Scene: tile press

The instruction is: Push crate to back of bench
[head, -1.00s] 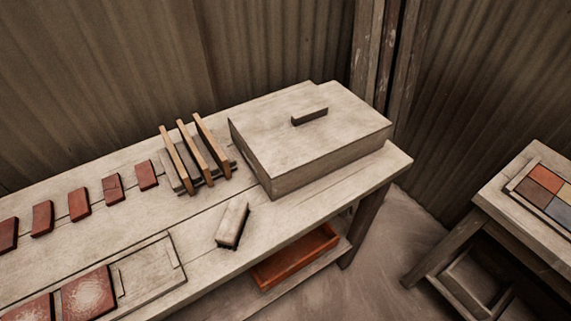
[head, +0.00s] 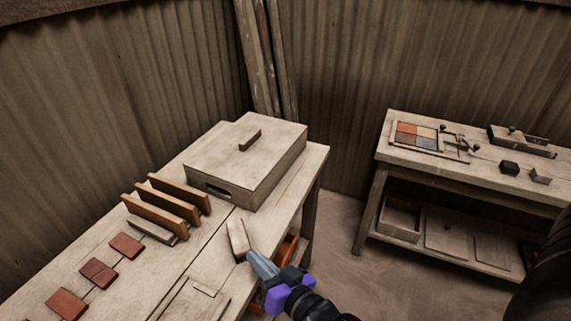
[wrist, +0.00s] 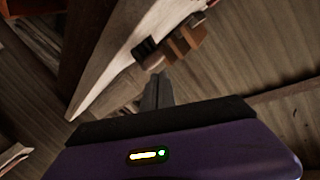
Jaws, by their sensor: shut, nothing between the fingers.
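The crate (head: 222,166) is a pale wooden box with a lid and a small handle on top. It stands at the far end of the bench (head: 85,255), with a dark slot in its near side. My gripper (head: 257,262) is shut and empty in the head view, in front of the crate and apart from it, by the bench's right edge. In the wrist view the shut fingers (wrist: 156,92) point toward a tilted view of the bench, and the crate cannot be made out clearly.
A wooden block (head: 237,240) lies on the bench close to my gripper. An upright rack of boards (head: 170,205) stands left of the crate, with red tiles (head: 99,272) nearer. An orange tray (head: 286,250) sits below. A second bench (head: 480,165) stands right, with clear floor between.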

